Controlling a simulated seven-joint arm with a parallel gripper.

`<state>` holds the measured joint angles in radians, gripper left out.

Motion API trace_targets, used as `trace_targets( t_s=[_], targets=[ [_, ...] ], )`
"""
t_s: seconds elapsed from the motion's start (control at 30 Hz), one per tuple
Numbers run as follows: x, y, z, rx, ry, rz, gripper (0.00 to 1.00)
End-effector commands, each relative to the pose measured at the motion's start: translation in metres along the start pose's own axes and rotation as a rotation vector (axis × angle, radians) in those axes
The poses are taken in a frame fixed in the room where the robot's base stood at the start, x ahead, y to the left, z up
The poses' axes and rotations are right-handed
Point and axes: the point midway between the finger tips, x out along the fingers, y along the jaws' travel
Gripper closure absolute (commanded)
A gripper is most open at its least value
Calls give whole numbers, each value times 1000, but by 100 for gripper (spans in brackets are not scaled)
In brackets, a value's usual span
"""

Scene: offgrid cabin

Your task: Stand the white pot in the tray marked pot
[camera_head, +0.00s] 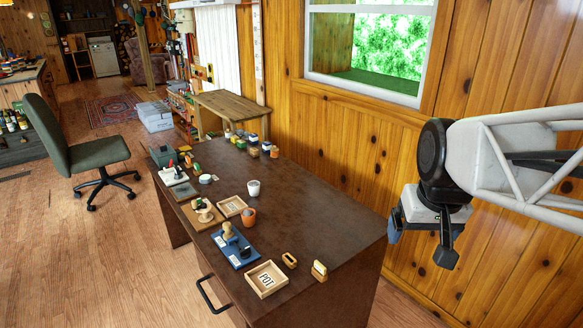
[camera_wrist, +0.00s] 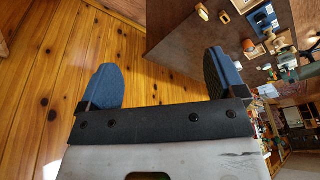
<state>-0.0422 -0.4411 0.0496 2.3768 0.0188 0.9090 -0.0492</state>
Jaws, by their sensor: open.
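The white pot (camera_head: 253,188) stands upright on the dark table, behind a terracotta pot. The tray marked POT (camera_head: 267,291) is a small light wooden tray near the table's front edge, with nothing in it but the label. My gripper (camera_head: 420,242) is open and empty, in the air off the table's right end, well apart from both. In the wrist view my gripper (camera_wrist: 162,78) shows two spread blue fingertips with nothing between them.
A terracotta pot (camera_head: 249,216) stands close in front of the white pot, beside another wooden tray (camera_head: 232,205). A blue mat with stamps (camera_head: 235,250) lies left of the POT tray. Two small wooden items (camera_head: 319,271) lie to its right. The table's right half (camera_head: 330,215) is clear.

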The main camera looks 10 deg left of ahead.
Motion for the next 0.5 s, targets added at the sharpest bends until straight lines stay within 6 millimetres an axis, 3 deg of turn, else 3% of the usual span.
trace_targets(
  t_s=[0.5],
  targets=[
    [11,-28,-128,-101,14,-36,11]
  ],
)
